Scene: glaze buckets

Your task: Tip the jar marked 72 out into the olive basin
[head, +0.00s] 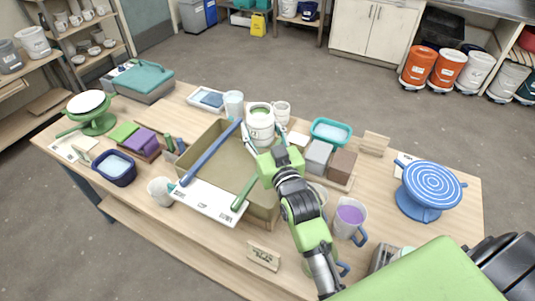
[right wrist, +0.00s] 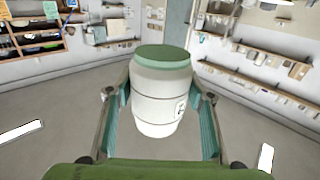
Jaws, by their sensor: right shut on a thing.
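My right gripper (head: 264,138) is shut on a white jar (head: 260,124) with a green band and green top. The jar looks upright, with a finger on each side. In the right wrist view the jar (right wrist: 162,95) sits between the fingers; its small dark label is turned partly aside and I cannot read the number. The olive basin (head: 206,146) is a rectangular tub on the table, below and left of the jar in the head view. The jar appears over or beside the basin's far right part; I cannot tell which. My left gripper is not in view.
A blue rod (head: 210,152) and a green rod (head: 243,192) lie across the basin, near a white panel (head: 205,201). A white cup (head: 234,103), a teal tray (head: 331,131), grey and brown blocks (head: 318,157) and a purple-filled jug (head: 350,217) crowd around. A blue turntable (head: 431,188) stands right.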

